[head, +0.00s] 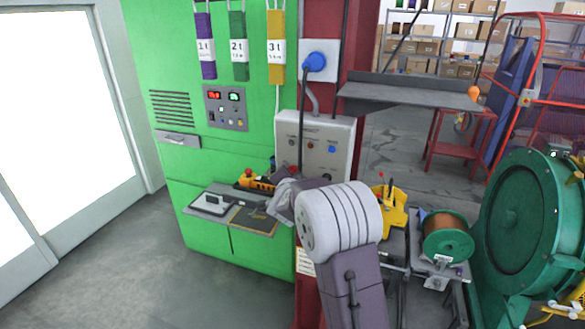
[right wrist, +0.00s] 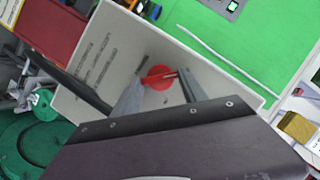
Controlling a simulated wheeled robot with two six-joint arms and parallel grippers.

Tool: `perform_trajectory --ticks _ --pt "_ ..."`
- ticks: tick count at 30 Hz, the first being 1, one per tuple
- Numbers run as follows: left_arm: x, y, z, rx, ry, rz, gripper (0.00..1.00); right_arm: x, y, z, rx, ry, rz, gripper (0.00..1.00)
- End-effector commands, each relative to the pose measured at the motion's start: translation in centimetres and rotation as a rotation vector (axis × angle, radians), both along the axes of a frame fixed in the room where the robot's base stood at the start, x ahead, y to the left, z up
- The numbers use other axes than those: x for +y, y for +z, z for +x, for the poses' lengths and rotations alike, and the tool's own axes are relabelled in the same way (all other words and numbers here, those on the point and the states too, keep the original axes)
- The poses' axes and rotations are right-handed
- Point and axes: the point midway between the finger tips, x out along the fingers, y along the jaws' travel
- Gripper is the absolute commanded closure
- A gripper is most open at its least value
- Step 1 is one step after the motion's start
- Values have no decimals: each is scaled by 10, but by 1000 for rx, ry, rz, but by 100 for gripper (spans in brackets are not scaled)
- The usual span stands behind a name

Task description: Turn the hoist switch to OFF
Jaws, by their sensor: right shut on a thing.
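The hoist switch (right wrist: 158,77) is a red round rotary knob with a raised bar. It sits on the face of a pale grey control box (right wrist: 97,52). In the right wrist view my right gripper (right wrist: 162,82) has its two grey fingers on either side of the bar, shut on it. The position lettering is too small to read. In the head view the box (head: 318,128) hangs on the red column, with my right gripper (head: 292,183) at its lower left. My own wrist hides the box's lower part there. My left gripper is in neither view.
A green cabinet (head: 225,240) stands left of the box, with a shelf (head: 215,222) holding small items. A blue plug (head: 315,62) is above the box. A copper spool (head: 447,237) and a large green wheel (head: 515,215) stand to the right. Grey floor is free at left.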

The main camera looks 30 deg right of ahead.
Motion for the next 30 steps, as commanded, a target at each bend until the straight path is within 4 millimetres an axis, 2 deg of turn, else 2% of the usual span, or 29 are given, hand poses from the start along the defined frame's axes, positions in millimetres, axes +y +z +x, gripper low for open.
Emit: perform_trajectory --ticks 16,17,18,19,30 --pt "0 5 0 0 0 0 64 1 -3 0 20 2 -11 90" --pt "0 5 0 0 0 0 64 1 -3 0 20 2 -11 42" --pt "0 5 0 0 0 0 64 1 -2 0 20 2 -11 31" --pt "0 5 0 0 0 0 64 0 -2 0 19 1 -12 28" --pt "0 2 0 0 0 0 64 4 0 -5 15 1 -12 28"
